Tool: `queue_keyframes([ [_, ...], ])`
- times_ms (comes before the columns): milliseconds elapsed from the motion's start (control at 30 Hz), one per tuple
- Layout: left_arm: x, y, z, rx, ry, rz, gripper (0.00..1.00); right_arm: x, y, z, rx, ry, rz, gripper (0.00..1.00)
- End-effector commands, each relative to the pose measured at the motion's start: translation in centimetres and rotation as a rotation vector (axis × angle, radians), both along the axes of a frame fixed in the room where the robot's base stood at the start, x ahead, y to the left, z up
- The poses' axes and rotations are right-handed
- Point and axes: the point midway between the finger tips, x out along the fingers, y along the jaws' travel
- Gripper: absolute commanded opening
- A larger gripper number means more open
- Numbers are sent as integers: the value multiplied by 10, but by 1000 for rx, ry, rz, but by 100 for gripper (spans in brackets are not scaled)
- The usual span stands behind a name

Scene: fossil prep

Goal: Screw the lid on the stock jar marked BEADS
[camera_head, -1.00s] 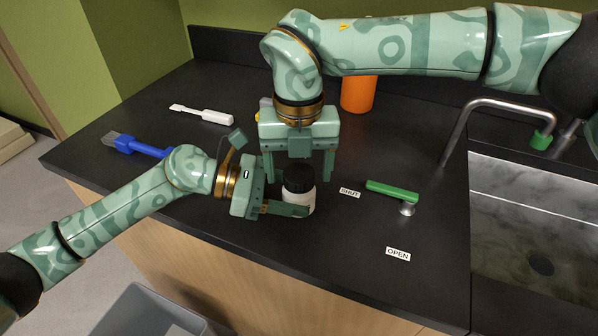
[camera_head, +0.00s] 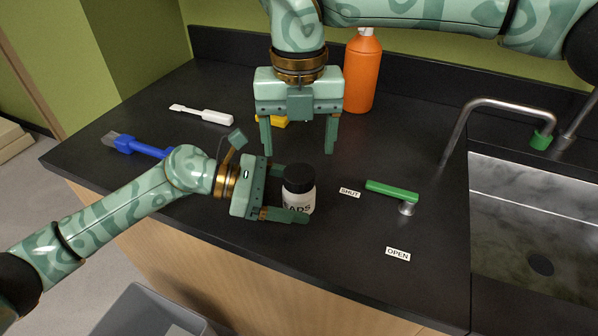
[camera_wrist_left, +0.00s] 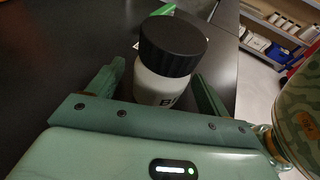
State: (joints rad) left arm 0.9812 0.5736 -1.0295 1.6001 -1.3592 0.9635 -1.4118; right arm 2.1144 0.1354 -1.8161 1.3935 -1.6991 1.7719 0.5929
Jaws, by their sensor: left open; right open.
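The stock jar (camera_head: 299,200) is white with dark lettering, of which "ADS" shows in the head view. It stands upright on the dark counter. Its black lid (camera_head: 298,178) sits level on top of it; how tight it is cannot be told. My left gripper (camera_head: 292,193) is open, with its fingers on either side of the jar. In the left wrist view the jar (camera_wrist_left: 160,86) and lid (camera_wrist_left: 173,36) stand between the two spread fingers. My right gripper (camera_head: 299,148) is open and empty, pointing down above the counter behind the jar.
An orange bottle (camera_head: 362,75) and a partly hidden yellow thing (camera_head: 279,122) are at the back. A blue-handled brush (camera_head: 140,147) and a white tool (camera_head: 203,114) lie left. A green-handled valve (camera_head: 391,191), SHUT and OPEN labels, and a sink (camera_head: 540,235) are right.

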Motion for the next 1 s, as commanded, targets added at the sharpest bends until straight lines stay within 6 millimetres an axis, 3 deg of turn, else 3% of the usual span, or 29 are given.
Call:
queue_keyframes([
  [167, 1, 18, 5, 2, 0, 3, 79, 0, 0, 0, 0, 0, 0, 73],
  [400, 1, 72, 20, 3, 2, 5, 79, 0, 0, 0, 0, 0, 0, 73],
  [600, 1, 104, 31, 1, 1, 3, 79, 0, 0, 0, 0, 0, 0, 73],
  [1000, 1, 115, 35, 0, 1, 0, 79, 0, 0, 0, 0, 0, 0, 73],
])
